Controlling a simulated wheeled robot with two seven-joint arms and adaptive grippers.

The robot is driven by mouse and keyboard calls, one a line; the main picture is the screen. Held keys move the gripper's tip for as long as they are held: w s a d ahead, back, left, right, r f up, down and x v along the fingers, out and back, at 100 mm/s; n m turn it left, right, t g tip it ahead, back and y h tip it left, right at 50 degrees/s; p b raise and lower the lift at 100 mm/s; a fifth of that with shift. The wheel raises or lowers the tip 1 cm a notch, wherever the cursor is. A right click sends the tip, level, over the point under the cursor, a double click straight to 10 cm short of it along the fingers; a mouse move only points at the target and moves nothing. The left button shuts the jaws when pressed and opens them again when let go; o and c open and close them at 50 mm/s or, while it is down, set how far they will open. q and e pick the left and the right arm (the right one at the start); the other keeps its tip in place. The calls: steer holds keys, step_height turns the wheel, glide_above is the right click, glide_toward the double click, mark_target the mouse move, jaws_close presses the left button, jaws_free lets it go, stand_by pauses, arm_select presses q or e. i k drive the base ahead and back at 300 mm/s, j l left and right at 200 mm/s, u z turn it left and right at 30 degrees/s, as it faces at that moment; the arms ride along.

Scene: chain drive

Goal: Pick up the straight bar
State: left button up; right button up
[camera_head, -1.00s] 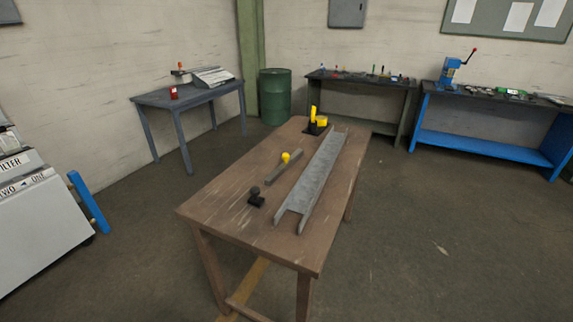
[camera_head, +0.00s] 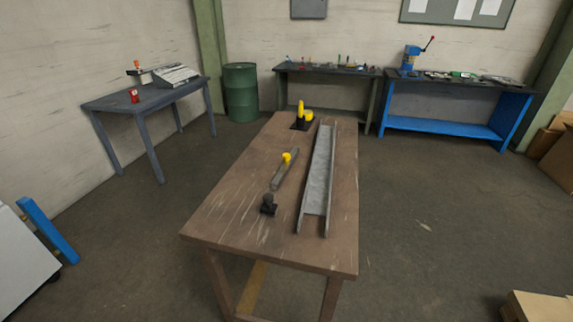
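A straight grey bar (camera_head: 283,173) lies on the brown wooden table (camera_head: 225,217), left of a long grey metal channel (camera_head: 318,178). A yellow knob (camera_head: 287,157) shows at the bar; I cannot tell whether it is fixed to it. A small black piece with a round knob (camera_head: 268,204) stands near the bar's front end. A black and yellow device (camera_head: 302,117) stands at the table's far end. Neither of my grippers is in view.
A grey side table (camera_head: 146,93) and green barrel (camera_head: 241,92) stand at the back left. A dark bench (camera_head: 327,71) and a blue bench (camera_head: 441,127) line the back wall. A wooden box edge (camera_head: 543,308) shows at lower right.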

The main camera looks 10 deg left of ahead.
mark_target(288, 159)
steer(key=j+z, duration=0.3)
steer(key=j, duration=0.4)
steer(key=j+z, duration=0.35)
steer(key=j, duration=0.4)
